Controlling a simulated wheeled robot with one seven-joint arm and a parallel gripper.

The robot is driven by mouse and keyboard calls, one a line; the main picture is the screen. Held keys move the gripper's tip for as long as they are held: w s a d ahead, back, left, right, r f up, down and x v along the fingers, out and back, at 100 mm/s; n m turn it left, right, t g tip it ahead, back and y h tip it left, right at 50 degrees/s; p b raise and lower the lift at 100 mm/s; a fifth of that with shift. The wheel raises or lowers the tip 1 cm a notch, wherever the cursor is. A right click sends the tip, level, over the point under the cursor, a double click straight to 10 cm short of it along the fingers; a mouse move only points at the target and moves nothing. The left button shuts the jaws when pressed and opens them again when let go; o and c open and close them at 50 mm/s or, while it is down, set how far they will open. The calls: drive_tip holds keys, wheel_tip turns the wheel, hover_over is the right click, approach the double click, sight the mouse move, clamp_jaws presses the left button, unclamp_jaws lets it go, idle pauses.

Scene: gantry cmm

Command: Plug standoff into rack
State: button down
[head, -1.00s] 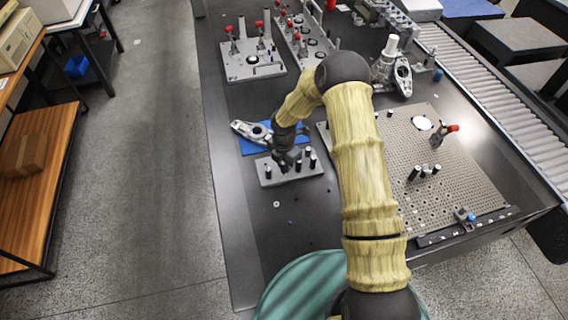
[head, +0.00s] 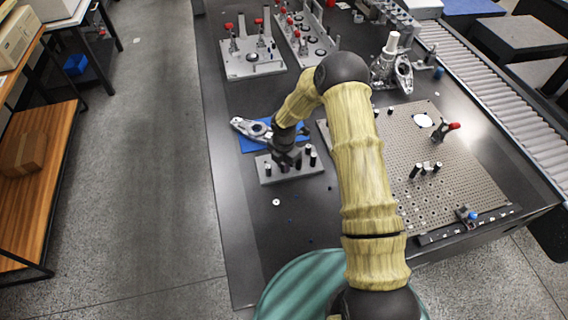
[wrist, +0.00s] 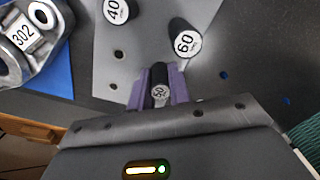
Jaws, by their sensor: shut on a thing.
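The rack (head: 290,176) is a light grey plate with holes, in front of the blue mat in the head view. It also fills the upper middle of the wrist view (wrist: 140,40). My gripper (wrist: 160,90) has purple fingers shut on a black standoff with a white top marked 50 (wrist: 160,93). In the head view my gripper (head: 287,163) is low over the rack. The standoff's lower end is hidden, so I cannot tell whether it is in a hole. Standoffs marked 40 (wrist: 117,11) and 60 (wrist: 185,43) stand upright in the rack; empty holes show beside them.
A metal part marked 302 (wrist: 24,38) lies on a blue mat (head: 250,145) behind the rack. A perforated plate (head: 440,185) with standoffs and a red-handled clamp is to the right. A small washer (head: 276,202) lies on open dark table in front.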

drive_tip(key=c, duration=1.2)
unclamp_jaws()
wheel_tip(320, 180, up, 17)
drive_tip(key=shift+r+b, duration=0.2)
drive_tip(key=shift+b, duration=0.25)
drive_tip(key=s+d+r+m+t+p, duration=0.1)
drive_tip(key=s+d+r+m, duration=0.2)
drive_tip(key=s+m, duration=0.4)
drive_tip(key=s+d+r+m+p, duration=0.1)
drive_tip(key=s+d+r+m, duration=0.3)
drive_tip(key=s+m, duration=0.4)
drive_tip(key=s+d+r+m+t+p, duration=0.1)
drive_tip(key=s+d+r+m, duration=0.3)
drive_tip(key=s+m, duration=0.3)
drive_tip(key=m, duration=0.5)
drive_tip(key=shift+s+d+r+t, duration=0.2)
drive_tip(key=shift+r+t, duration=0.1)
drive_tip(key=shift+r, duration=0.1)
